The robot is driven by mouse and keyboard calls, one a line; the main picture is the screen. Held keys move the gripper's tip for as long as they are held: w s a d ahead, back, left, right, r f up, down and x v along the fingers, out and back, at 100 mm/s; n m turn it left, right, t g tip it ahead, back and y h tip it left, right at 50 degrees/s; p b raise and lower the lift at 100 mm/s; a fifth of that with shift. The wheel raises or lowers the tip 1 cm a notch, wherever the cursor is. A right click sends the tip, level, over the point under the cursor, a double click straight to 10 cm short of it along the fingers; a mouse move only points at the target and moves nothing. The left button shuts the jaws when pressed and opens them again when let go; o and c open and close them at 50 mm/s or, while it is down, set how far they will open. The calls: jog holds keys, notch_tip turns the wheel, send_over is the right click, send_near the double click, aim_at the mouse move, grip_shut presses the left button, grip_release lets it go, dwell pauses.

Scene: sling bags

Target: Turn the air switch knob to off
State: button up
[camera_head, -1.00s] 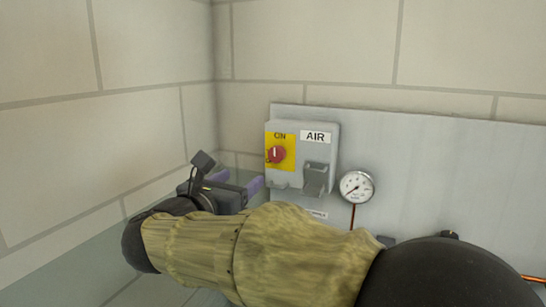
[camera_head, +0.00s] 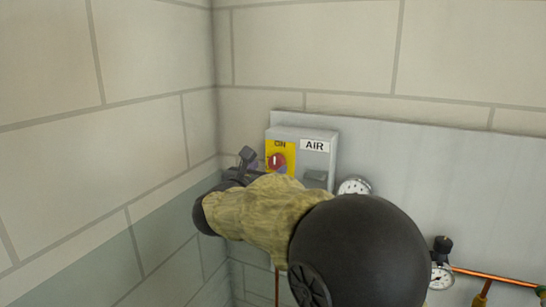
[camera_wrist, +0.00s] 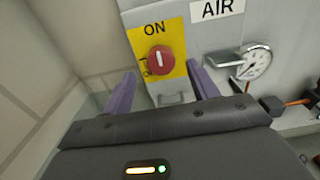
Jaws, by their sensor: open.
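The red air switch knob (camera_head: 276,161) sits on a yellow plate marked "ON" on a grey box labelled "AIR" (camera_head: 315,145). Its white mark points up toward "ON". In the wrist view, the knob (camera_wrist: 160,60) shows just beyond and between the two purple fingers of my gripper (camera_wrist: 162,84). The fingers are spread apart, one to each side of the knob's lower part, and nothing is between them. I cannot tell whether they touch the knob. In the head view, my gripper is mostly hidden by my arm, at the box's left side.
A white-faced gauge (camera_head: 354,187) is right of the box; it also shows in the wrist view (camera_wrist: 255,63). Another gauge (camera_head: 441,275) and a copper pipe (camera_head: 500,275) are lower right. A tiled wall (camera_head: 100,130) stands close on the left.

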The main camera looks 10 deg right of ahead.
aim_at(274, 163)
jog(key=p+x, duration=0.1)
jog(key=x, duration=0.3)
jog(key=shift+w+d, duration=0.2)
jog(key=shift+w, duration=0.1)
jog(key=c, duration=1)
